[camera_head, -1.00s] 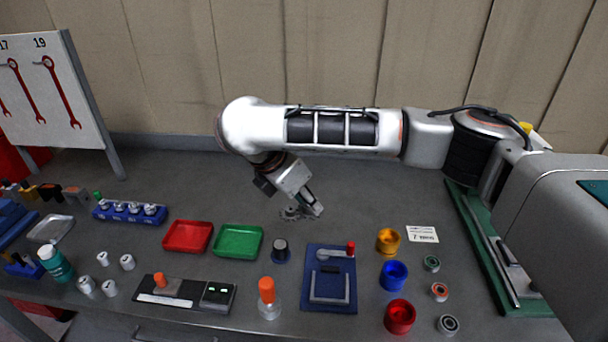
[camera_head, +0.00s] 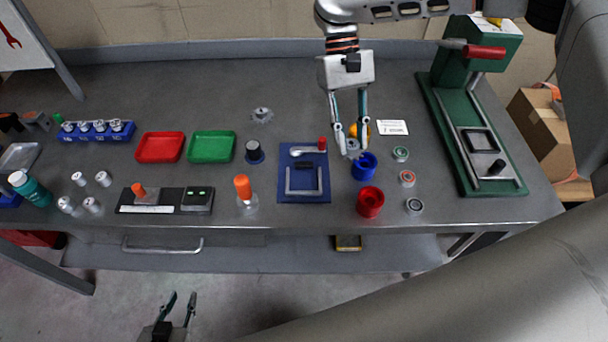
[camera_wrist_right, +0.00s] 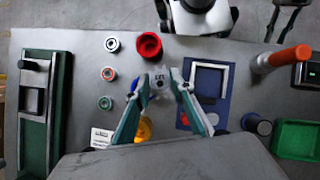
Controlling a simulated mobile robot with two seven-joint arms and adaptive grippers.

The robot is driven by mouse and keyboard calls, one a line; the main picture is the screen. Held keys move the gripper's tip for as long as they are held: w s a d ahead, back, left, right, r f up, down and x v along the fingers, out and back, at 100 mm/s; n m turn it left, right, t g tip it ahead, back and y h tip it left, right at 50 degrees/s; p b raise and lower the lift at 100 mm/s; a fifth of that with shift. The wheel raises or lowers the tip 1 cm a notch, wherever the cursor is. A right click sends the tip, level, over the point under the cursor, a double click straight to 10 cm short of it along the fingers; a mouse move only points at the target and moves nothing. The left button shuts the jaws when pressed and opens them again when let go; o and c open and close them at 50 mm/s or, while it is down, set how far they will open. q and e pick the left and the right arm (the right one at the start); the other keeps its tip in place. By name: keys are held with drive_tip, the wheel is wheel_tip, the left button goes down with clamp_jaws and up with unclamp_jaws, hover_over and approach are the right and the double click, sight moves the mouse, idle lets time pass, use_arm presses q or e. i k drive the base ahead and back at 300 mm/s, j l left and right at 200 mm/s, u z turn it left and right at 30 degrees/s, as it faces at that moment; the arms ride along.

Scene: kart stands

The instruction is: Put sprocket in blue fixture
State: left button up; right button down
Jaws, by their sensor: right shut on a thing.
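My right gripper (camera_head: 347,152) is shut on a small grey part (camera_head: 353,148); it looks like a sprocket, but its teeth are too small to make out. The part also shows between the fingertips in the right wrist view (camera_wrist_right: 161,83). The blue fixture (camera_head: 368,171), a round cup, stands just below and right of the fingertips in the head view. In the wrist view the left finger mostly hides it. Another grey toothed sprocket (camera_head: 262,115) lies on the table behind the black knob. My left gripper (camera_head: 179,304) is open and empty, in front of the table.
A red fixture (camera_head: 370,207) stands in front of the blue one; a yellow fixture (camera_head: 354,129) stands behind, partly hidden. Several ringed parts (camera_head: 407,178) lie right of them.

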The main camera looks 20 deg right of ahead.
sight(304, 181)
drive_tip(key=k+l+u, duration=0.2)
drive_tip(key=u, duration=0.15)
drive_tip(key=k+l+u, duration=0.15)
drive_tip(key=k+u, duration=0.55)
drive_tip(key=i+l, duration=0.05)
